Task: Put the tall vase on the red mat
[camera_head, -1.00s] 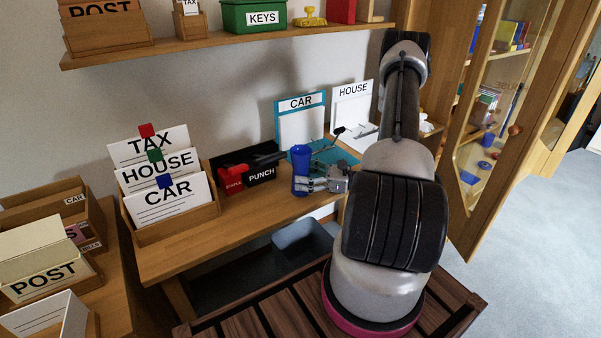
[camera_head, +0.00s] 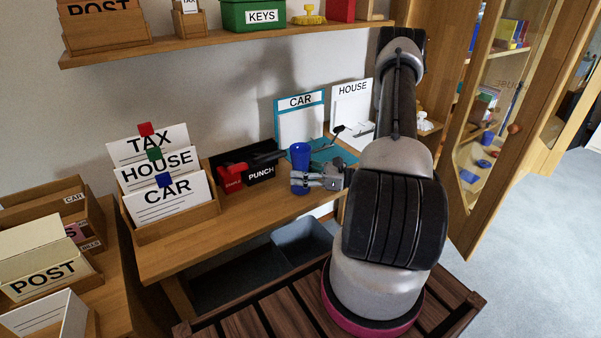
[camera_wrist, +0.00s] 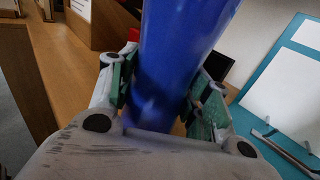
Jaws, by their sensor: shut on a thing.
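The tall vase is a blue cylinder (camera_head: 300,158) with an open top, upright or nearly so over the desk. My gripper (camera_head: 308,181) reaches in from the right and is shut around its lower part. In the wrist view the blue vase (camera_wrist: 180,50) fills the middle, with a green-padded finger of my gripper (camera_wrist: 163,90) on each side. The vase's base is partly hidden by the fingers, and I cannot tell whether it touches the desk. I cannot make out a red mat in either view.
The wooden desk (camera_head: 235,218) holds a stapler and black punch (camera_head: 261,175) close left of the vase, and a card box (camera_head: 180,220) farther left. CAR (camera_head: 301,122) and HOUSE (camera_head: 352,108) boards stand behind. A shelf (camera_head: 220,48) hangs above. A cabinet with a glass door stands right.

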